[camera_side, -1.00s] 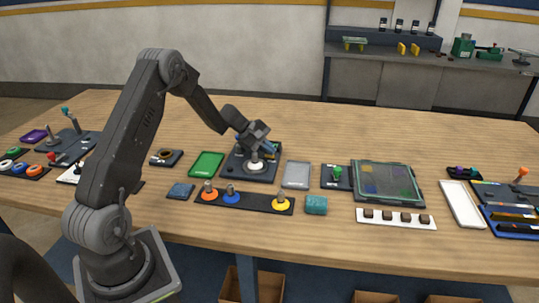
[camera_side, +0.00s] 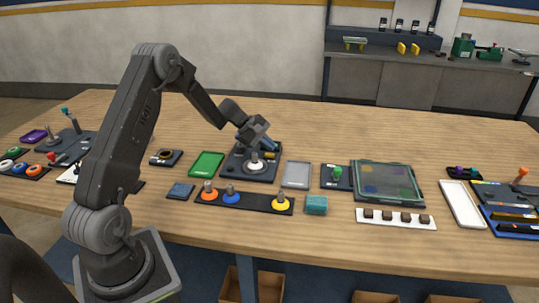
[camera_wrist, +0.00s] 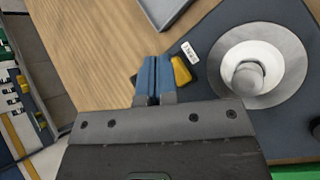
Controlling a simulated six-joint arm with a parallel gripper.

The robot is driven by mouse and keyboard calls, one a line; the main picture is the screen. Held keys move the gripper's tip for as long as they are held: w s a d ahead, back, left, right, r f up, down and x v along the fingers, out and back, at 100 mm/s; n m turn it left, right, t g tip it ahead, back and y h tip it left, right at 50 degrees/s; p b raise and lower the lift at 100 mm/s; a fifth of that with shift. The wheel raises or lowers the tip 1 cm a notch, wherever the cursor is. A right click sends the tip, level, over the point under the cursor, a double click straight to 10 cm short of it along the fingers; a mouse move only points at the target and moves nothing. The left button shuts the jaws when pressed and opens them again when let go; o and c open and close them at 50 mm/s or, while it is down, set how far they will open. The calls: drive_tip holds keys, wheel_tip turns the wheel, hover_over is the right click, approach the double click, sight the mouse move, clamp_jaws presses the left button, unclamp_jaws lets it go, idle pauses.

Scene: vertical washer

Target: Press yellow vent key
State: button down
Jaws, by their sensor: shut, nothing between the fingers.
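The yellow vent key (camera_wrist: 181,71) shows in the wrist view just right of my fingertips, on a dark base at the edge of the dark panel (camera_wrist: 203,25). In the side view the yellow key (camera_side: 270,156) is small, at the right of the white round part. My gripper (camera_wrist: 153,60) has its two blue fingers together with nothing between them. In the side view my gripper (camera_side: 268,146) is above the panel, close to the key. I cannot tell whether a finger touches the key.
A white round part with a grey knob (camera_wrist: 248,78) stands on the panel beside the key. A green tray (camera_side: 207,164) and a grey tray (camera_side: 297,174) flank the panel. A strip with orange, blue and yellow knobs (camera_side: 256,203) lies in front.

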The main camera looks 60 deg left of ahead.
sight(268, 155)
drive_tip(key=shift+r, duration=2.3)
drive_tip(key=shift+r, duration=0.1)
drive_tip(key=s+d+r+m+g+y, duration=0.1)
drive_tip(key=s+d+r+m, duration=0.45)
drive_tip(key=d, duration=0.35)
drive_tip(key=s+d+r+m+g+y, duration=0.1)
drive_tip(key=s+d+r+m+g, duration=0.1)
drive_tip(key=s+d+r+m, duration=0.4)
drive_tip(key=s+d+r+m+y, duration=0.1)
drive_tip(key=s+d+m, duration=0.3)
drive_tip(key=s, duration=0.5)
drive_tip(key=s+d+r+m+t+y, duration=0.1)
drive_tip(key=s+d+m+y, duration=0.2)
drive_tip(key=s+d, duration=0.3)
drive_tip(key=s, duration=0.3)
drive_tip(key=shift+s+r+m+t, duration=0.2)
drive_tip(key=shift+r+m+t, duration=0.1)
drive_tip(key=shift+r+m, duration=0.05)
